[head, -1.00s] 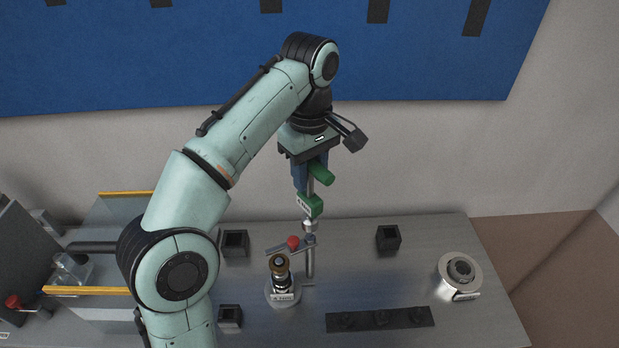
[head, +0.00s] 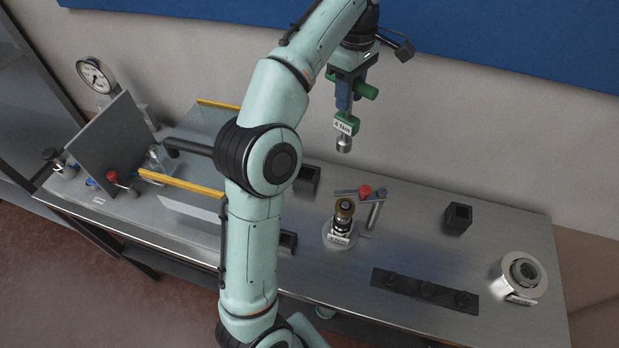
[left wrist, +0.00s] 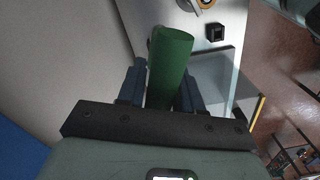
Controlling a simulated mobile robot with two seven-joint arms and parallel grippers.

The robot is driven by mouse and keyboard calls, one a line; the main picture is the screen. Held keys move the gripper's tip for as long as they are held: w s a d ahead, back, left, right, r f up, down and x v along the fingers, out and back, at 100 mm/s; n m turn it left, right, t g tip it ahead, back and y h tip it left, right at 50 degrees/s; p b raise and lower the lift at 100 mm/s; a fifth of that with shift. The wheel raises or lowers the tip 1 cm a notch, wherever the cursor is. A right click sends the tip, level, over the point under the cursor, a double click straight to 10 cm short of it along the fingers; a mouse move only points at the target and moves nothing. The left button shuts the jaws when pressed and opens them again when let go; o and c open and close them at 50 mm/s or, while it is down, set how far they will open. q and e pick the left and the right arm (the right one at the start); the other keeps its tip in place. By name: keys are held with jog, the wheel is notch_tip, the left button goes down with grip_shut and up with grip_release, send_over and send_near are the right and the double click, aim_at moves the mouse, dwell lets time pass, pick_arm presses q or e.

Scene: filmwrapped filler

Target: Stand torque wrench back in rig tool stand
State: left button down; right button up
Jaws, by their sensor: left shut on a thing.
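The torque wrench has a green handle, a green block labelled "4 Nm" (head: 346,123) and a metal head at its lower end. My left gripper (head: 345,98) is shut on it and holds it upright above the back of the bench, its head clear of everything below. In the left wrist view the green handle (left wrist: 170,60) sits between the fingers of the left gripper (left wrist: 162,88). Open black square holders stand on the bench, at the right (head: 458,218) and behind my arm (head: 308,180); I cannot tell which is the rig tool stand. My right gripper is not seen.
A round fixture (head: 341,232) with a brass-topped part and a red-knobbed clamp (head: 365,191) stands mid-bench. A black strip (head: 425,290) lies at the front, a metal ring part (head: 524,273) at the right. A guarded rig with yellow edges (head: 180,183) stands left. The bench's back right is mostly clear.

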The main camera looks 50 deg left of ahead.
pick_arm(q)
jog(key=s+a+f+n, duration=0.1)
jog(key=s+a+n, duration=0.3)
jog(key=a, duration=0.6)
notch_tip(320, 180, down, 20)
jog(key=b, duration=0.4)
jog(key=shift+w+n, duration=0.4)
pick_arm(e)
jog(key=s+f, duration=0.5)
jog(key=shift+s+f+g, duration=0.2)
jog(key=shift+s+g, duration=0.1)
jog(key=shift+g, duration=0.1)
pick_arm(q)
jog(key=shift+w+d, duration=0.1)
jog(key=shift+w, duration=0.05)
jog(key=c, duration=1.2)
grip_release()
jog(key=shift+f, duration=0.2)
jog(key=o, duration=0.4)
jog(key=shift+o, duration=0.2)
